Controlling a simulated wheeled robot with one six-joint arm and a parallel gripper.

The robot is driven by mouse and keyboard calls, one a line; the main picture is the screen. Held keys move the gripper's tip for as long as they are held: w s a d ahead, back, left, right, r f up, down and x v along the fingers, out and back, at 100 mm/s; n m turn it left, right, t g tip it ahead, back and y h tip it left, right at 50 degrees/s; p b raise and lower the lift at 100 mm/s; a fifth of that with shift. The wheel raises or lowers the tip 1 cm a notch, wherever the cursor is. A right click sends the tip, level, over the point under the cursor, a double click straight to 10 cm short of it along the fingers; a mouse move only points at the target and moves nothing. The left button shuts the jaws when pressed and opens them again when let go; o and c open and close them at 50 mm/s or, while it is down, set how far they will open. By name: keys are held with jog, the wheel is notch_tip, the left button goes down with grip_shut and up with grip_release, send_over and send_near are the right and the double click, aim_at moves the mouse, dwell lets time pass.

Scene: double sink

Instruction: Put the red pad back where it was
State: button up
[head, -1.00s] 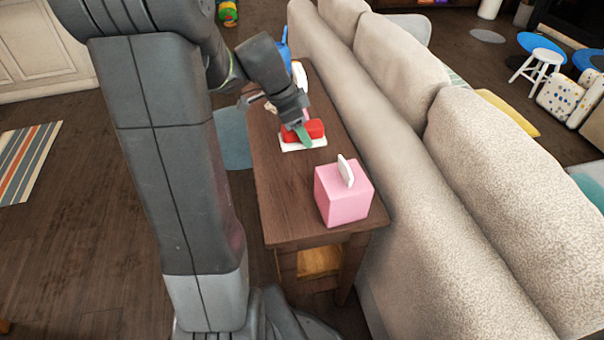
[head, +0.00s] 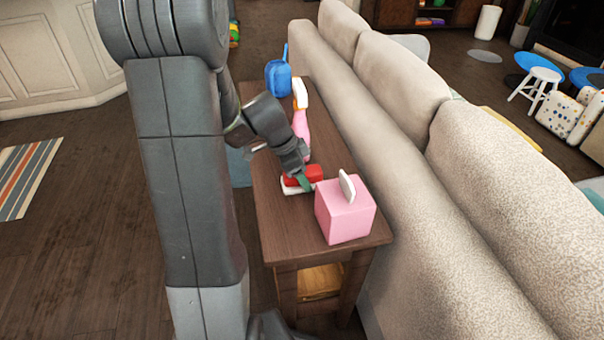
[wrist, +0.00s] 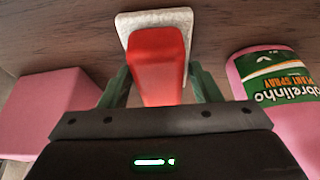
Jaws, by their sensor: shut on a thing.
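The red pad (head: 296,187) has a red grip on a white base. In the head view it is at the wooden side table, just left of the pink tissue box. My gripper (head: 304,181) is shut on its red part, with green fingers at its sides. The wrist view shows the red pad (wrist: 158,60) between the fingers of my gripper (wrist: 158,92), its white base toward the tabletop. I cannot tell whether the base touches the wood.
The pink tissue box (head: 343,217) stands near the front of the side table (head: 285,236). A pink spray bottle (head: 301,130) and a blue watering can (head: 279,78) stand farther back. A beige sofa (head: 400,170) runs along the right side. Front-left tabletop is clear.

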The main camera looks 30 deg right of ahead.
jog(key=shift+f, duration=0.2)
jog(key=o, duration=0.9)
jog(key=shift+r, duration=0.1)
jog(key=shift+o, duration=0.2)
jog(key=p+v, duration=0.3)
jog(key=v, duration=0.9)
jog(key=shift+r, duration=0.15)
jog(key=b+x, duration=0.3)
jog(key=x, duration=0.9)
jog(key=shift+f, duration=0.2)
jog(key=shift+r+p, duration=0.55)
jog(key=shift+r, duration=1.15)
